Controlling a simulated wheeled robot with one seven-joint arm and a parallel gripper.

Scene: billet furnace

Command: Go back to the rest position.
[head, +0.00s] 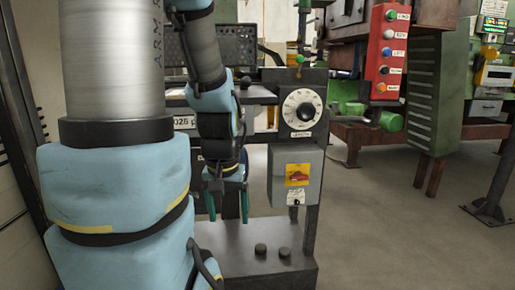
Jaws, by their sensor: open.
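My gripper (227,203) hangs from my arm near the middle of the head view, pointing down. Its two teal fingers are apart with nothing seen between them. It is left of a grey switch box (283,193) with a yellow plate and red rotary switch (297,174). It appears above or in front of a dark metal base (280,262); the exact gap cannot be told. My large upper arm fills the left of the view and hides what is behind it.
A dial (302,109) marked with numbers sits on a dark post above the switch box. A red button panel (384,55) hangs at the upper right. Grey floor (390,235) is open at the right.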

